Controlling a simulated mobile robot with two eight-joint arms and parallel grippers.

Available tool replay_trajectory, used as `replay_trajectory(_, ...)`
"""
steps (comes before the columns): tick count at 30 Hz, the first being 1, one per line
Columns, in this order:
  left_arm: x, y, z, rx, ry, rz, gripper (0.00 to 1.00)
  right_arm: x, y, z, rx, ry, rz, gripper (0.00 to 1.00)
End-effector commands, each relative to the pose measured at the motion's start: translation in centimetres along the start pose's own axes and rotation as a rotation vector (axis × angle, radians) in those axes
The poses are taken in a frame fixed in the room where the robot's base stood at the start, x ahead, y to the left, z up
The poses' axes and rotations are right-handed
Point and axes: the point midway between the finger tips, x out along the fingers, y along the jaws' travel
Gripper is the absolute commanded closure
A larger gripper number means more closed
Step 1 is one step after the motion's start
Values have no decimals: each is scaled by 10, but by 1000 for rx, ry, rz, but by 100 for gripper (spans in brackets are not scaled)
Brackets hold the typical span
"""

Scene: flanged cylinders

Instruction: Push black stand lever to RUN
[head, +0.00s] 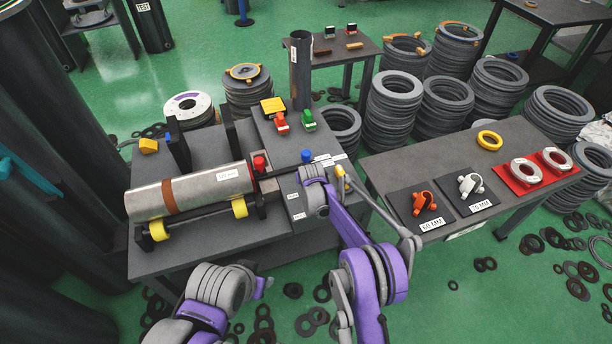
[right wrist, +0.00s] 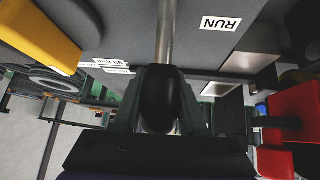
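In the right wrist view a metal lever rod (right wrist: 165,35) runs down to a rounded black knob (right wrist: 156,100). My right gripper (right wrist: 160,85) has its dark fingers closely on both sides of this knob. A RUN label (right wrist: 220,22) lies on the grey panel to the right of the rod. In the head view my right gripper (head: 316,178) is at the right end of the dark stand (head: 190,255), beside its white labels. It hides the lever there. My left gripper (head: 262,287) is low in front of the stand, away from it; its fingers are not clear.
A steel cylinder (head: 195,192) lies on yellow rollers on the stand. A red knob (head: 259,162), a blue knob (head: 306,156) and a black post (head: 301,70) are close by. A table (head: 400,163) with flanged parts stands at right. Rings litter the green floor.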

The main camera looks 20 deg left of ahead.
Motion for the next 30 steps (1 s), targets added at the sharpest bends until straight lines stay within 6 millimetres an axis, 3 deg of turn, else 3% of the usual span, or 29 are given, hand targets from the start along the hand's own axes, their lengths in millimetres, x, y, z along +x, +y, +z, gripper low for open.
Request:
replay_trajectory(1, 0, 0, 0, 0, 0, 0, 50, 0, -1, 0, 1, 0, -2, 52)
replay_trajectory(5, 0, 0, 0, 0, 0, 0, 50, 0, -1, 0, 0, 1, -1, 28)
replay_trajectory(17, 0, 0, 0, 0, 0, 0, 50, -5, 0, 0, 0, 1, 0, 28)
replay_trajectory(30, -4, 0, -2, 0, 1, 0, 50, -77, 0, 0, 0, 1, -1, 28)
